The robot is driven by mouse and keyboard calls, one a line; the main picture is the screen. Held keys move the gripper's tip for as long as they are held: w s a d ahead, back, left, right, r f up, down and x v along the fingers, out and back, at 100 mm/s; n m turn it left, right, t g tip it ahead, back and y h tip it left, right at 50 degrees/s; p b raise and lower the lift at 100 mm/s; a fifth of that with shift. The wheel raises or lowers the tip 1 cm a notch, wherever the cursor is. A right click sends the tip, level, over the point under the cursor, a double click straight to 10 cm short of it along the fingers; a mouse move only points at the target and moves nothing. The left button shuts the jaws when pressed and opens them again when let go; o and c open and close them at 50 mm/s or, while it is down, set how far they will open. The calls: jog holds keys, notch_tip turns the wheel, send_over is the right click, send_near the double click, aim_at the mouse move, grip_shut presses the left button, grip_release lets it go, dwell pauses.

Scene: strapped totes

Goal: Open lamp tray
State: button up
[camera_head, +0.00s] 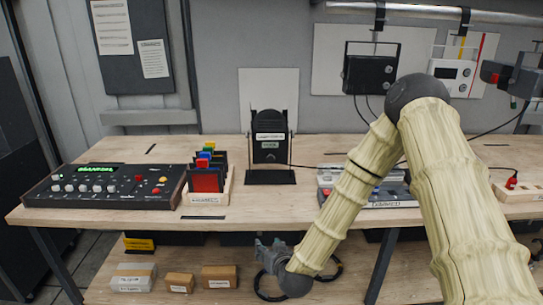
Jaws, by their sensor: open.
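A black lamp-like unit (268,138) with a pale label stands upright at the middle of the bench on a black base (268,177). No part clearly marked as the lamp tray shows, and I cannot tell whether one is open or shut. A grey labelled device (398,204) lies on the bench to the right, partly hidden behind my arm. My gripper (268,254) is open, below and in front of the bench's front edge, apart from both. Its fingers are small and hard to make out.
A control panel (92,187) and a wooden rack of coloured cards (207,191) stand at the left of the bench (280,211). Boxes (219,276) and a black ring (333,272) are on the lower level. Instruments (370,74) hang from a rail above.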

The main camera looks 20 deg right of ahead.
aim_at(271, 160)
jog(key=w+d+r+m+t+h+p, duration=0.1)
jog(key=w+d+r+t, duration=0.15)
jog(key=r, duration=0.45)
jog(key=w+d+r+t+h, duration=0.1)
jog(key=w+r, duration=0.3)
jog(key=r, duration=0.3)
jog(key=w+d+r+m+t+h+p, duration=0.1)
jog(key=w+d+r, duration=0.1)
jog(key=w+r, duration=0.35)
jog(key=w+p, duration=0.1)
jog(key=w, duration=0.1)
jog(key=w+d+p, duration=0.1)
jog(key=w, duration=0.2)
jog(key=w+r+p, duration=0.1)
jog(key=w, duration=0.2)
jog(key=shift+w+d, duration=0.15)
jog(key=shift+d, duration=0.2)
